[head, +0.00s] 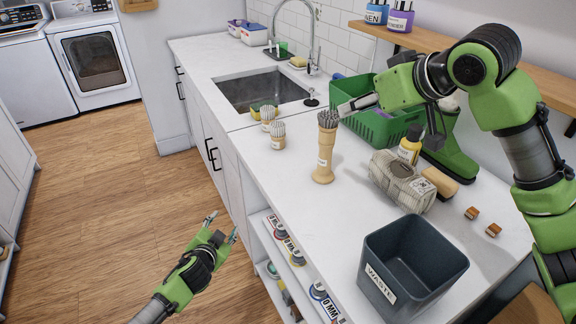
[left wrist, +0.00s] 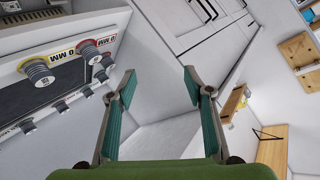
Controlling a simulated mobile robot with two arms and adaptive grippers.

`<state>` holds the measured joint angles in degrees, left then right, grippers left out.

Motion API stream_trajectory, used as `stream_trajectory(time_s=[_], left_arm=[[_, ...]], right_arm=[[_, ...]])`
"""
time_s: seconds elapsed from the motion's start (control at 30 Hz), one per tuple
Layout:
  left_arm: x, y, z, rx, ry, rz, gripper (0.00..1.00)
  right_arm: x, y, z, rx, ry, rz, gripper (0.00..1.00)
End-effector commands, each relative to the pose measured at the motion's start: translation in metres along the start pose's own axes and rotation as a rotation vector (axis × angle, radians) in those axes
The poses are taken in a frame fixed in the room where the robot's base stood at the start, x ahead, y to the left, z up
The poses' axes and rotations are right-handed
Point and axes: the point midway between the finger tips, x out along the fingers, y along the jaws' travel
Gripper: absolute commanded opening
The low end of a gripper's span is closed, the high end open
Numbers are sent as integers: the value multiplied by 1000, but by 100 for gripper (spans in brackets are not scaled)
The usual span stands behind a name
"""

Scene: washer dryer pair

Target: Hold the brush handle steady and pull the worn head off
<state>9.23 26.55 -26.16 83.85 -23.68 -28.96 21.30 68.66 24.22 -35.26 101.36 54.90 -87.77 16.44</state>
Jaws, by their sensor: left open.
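The brush stands upright on the white counter, with a pale wooden handle (head: 324,165) on a flared base and a worn grey bristle head (head: 328,119) on top. My right gripper (head: 343,109) is right beside the bristle head, on its right; whether it touches is unclear, and its finger gap cannot be made out. My left gripper (head: 222,226) is open and empty over the floor, left of the counter and well away from the brush. The left wrist view shows its two fingers (left wrist: 160,82) spread with nothing between. Two brush heads (head: 278,136) (head: 267,114) with pale bristles stand left of the brush.
A dark bin (head: 378,284) labelled WASTE stands at the counter's front. The sink (head: 262,90) is behind. Open shelves (head: 283,247) are below the counter's left edge.

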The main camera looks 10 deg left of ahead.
Motion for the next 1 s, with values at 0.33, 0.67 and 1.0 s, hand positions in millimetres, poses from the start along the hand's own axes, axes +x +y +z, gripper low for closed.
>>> stream_trajectory(time_s=[0.33, 0.67, 1.0], left_arm=[[-51, -95, -183, 67, 316, -169, 47], [-112, -39, -262, -191, 495, 145, 47], [-171, 6, -307, -432, 600, 442, 47]], right_arm=[[0, 0, 0, 0, 0, 0, 28], [0, 0, 0, 0, 0, 0, 28], [0, 0, 0, 0, 0, 0, 28]])
